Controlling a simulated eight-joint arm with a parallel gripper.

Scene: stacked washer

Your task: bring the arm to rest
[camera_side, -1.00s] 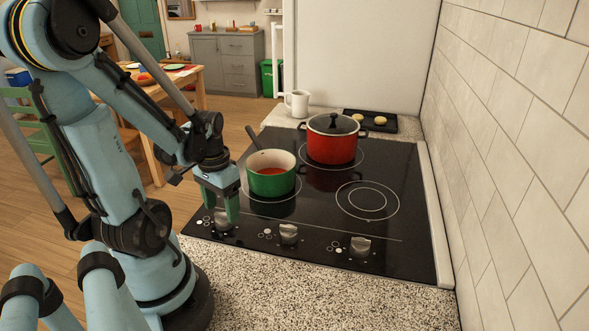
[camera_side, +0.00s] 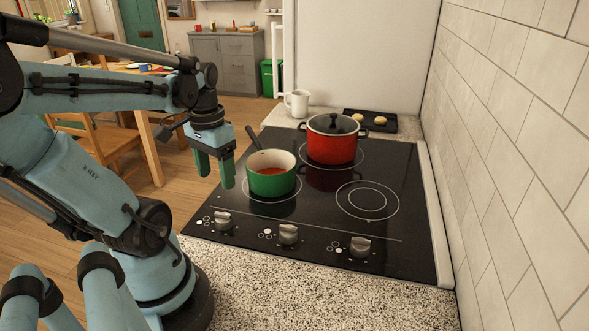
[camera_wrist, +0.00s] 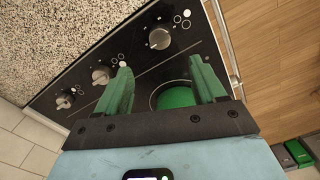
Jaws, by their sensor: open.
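My gripper (camera_side: 215,170) is open and empty, with its green fingers pointing down. It is raised above the left edge of the cooktop, to the left of the green saucepan. In the wrist view the fingers (camera_wrist: 163,85) stand apart with nothing gripped between them. My arm reaches in from the left, with its forearm nearly level.
The green saucepan (camera_side: 271,183) with red contents sits on the black cooktop (camera_side: 310,222). A lidded red pot (camera_side: 332,146) stands behind it. Knobs (camera_side: 288,232) line the front. A white mug (camera_side: 298,103) and a dark tray (camera_side: 385,124) are at the back. A tiled wall (camera_side: 520,150) bounds the right.

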